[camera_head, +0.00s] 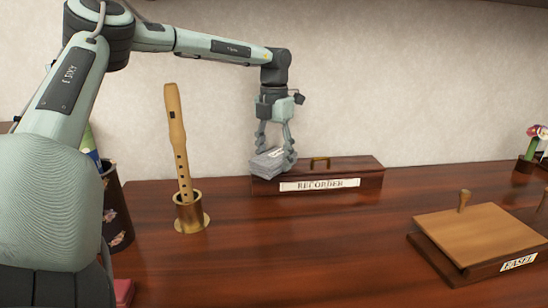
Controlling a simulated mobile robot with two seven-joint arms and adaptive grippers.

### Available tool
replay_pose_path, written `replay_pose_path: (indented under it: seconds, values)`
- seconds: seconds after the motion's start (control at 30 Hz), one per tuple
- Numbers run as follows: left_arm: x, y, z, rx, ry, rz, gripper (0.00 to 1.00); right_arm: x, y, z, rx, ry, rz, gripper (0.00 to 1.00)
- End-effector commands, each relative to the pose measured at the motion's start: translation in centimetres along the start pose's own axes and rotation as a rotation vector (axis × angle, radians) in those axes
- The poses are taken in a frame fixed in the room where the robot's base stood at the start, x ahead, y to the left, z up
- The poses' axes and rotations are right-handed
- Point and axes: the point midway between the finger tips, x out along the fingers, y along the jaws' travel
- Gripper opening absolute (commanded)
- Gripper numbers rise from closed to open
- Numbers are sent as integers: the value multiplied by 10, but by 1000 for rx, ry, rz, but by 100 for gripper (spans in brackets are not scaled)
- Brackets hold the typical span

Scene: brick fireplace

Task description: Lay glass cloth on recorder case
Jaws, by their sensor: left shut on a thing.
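The recorder case (368,173) is a long dark wooden box against the wall, with a brass handle on its lid and a white RECORDER label on its front. The glass cloth (266,164) is a small grey folded stack at the case's left end. My left gripper (274,147) points down from above and is shut on the cloth. The cloth overlaps the left end of the case in the picture; I cannot tell whether it touches the lid. My right gripper is not in view.
A wooden recorder (178,140) stands upright in a brass holder (191,216) left of the case. A dark patterned bin (116,215) is at far left. A wooden box with a knobbed lid (480,235) sits at right, near a small flowerpot (524,165). The middle of the table is clear.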

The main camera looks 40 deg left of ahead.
Motion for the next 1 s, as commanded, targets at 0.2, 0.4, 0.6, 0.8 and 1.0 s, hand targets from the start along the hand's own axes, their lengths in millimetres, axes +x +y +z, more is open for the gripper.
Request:
replay_pose_path:
  seconds: [0.2, 0.4, 0.6, 0.8, 1.0]
  values:
    - [7, 0, 0, 0, -3, 0, 29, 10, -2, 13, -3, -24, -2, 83]
    - [9, 0, 0, 0, -2, 1, 29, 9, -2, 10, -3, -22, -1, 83]
    - [9, 0, 0, 0, -2, 1, 70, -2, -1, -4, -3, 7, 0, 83]
    - [9, 0, 0, 0, -2, 0, 78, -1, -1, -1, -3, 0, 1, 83]
    - [8, 0, 0, 0, -2, 0, 78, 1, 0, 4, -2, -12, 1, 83]
